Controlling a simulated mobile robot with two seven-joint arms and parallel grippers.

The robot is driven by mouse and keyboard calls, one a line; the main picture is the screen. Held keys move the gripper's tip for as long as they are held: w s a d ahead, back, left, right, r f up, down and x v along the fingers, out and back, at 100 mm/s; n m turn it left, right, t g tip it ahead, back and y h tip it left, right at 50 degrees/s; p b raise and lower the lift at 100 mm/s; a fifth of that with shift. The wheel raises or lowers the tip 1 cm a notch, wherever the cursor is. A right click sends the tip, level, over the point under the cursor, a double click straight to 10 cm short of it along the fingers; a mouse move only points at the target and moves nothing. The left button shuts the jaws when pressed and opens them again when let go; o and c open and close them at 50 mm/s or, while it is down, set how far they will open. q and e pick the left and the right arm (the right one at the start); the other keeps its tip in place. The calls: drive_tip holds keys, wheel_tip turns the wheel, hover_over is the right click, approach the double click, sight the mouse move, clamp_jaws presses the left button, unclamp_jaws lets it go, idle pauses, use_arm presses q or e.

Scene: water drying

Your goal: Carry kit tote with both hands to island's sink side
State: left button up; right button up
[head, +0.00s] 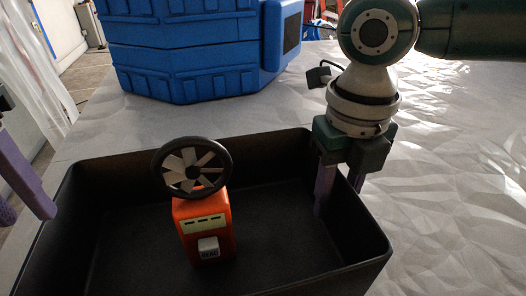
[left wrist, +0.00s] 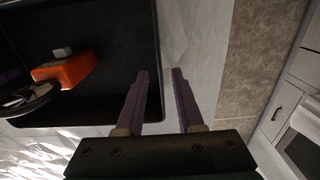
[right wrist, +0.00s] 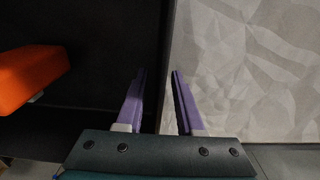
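The kit tote (head: 270,160) is a black open bin on a white faceted surface. An orange device (head: 205,225) with a black-rimmed fan wheel (head: 192,168) is inside it. My right gripper (head: 338,202) is open over the tote's right wall, one finger inside and one outside; the right wrist view (right wrist: 159,72) shows the rim between the fingers. My left gripper (head: 28,216) is at the tote's left side. In the left wrist view (left wrist: 162,72) its fingers are open, with the tote's edge between them. I cannot tell whether either gripper touches the wall.
A large blue plastic machine (head: 190,55) stands behind the tote. A small dark object with a cable (head: 318,76) lies near my right arm. The white surface (head: 455,160) to the right is clear. Pale cabinets (left wrist: 285,105) show beyond the left side.

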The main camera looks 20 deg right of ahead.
drive_tip(key=shift+r, duration=0.15)
wheel_tip(320, 180, up, 12)
drive_tip(key=shift+f, duration=0.15)
use_arm(q)
wheel_tip(320, 180, up, 6)
drive_tip(key=shift+r, duration=0.15)
idle(0.5)
